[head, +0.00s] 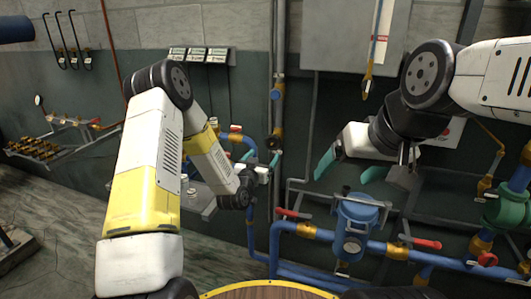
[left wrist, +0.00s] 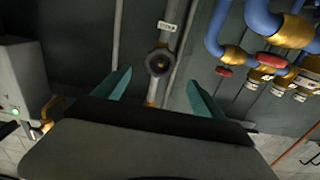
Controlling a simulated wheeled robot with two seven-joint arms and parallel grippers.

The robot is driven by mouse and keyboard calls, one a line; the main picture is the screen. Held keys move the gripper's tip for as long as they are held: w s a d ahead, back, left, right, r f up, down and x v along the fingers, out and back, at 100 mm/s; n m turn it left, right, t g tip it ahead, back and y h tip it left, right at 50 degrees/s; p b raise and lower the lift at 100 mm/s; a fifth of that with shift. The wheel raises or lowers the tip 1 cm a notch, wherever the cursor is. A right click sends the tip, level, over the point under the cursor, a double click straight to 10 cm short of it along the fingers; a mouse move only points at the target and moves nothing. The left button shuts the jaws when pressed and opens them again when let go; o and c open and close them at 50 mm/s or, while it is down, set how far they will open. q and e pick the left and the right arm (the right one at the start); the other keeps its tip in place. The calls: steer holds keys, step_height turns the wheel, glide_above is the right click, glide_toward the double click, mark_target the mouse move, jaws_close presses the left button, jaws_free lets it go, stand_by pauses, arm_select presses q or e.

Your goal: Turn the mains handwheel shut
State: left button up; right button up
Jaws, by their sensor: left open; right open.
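A small dark round handwheel (left wrist: 158,62) sits on a vertical grey pipe in the left wrist view, with a white label above it. My left gripper (left wrist: 158,79) is open. Its two teal fingers stand apart on either side of the handwheel in that picture, with no visible contact. In the head view the left gripper (head: 265,160) is at the vertical pipe, and I cannot clearly make out the handwheel there. My right gripper (head: 342,177) is open and empty, its teal fingers spread above the blue pipework.
A blue meter-like fitting (head: 355,225) on blue pipes with red lever handles stands below my right gripper. A green valve (head: 505,207) is at the far right. A rack with brass fittings (head: 70,130) is at the left. Blue pipes (left wrist: 275,25) run at the upper right in the left wrist view.

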mark_target(272, 144)
arm_select(q)
steer(key=x, duration=0.9)
steer(key=shift+f, duration=0.1)
steer(key=shift+w, duration=0.15)
steer(key=shift+c, duration=0.7)
steer(key=c, duration=1.3)
steer(key=m, duration=0.3)
steer(key=shift+d+m, duration=0.1)
steer(key=shift+m, duration=0.8)
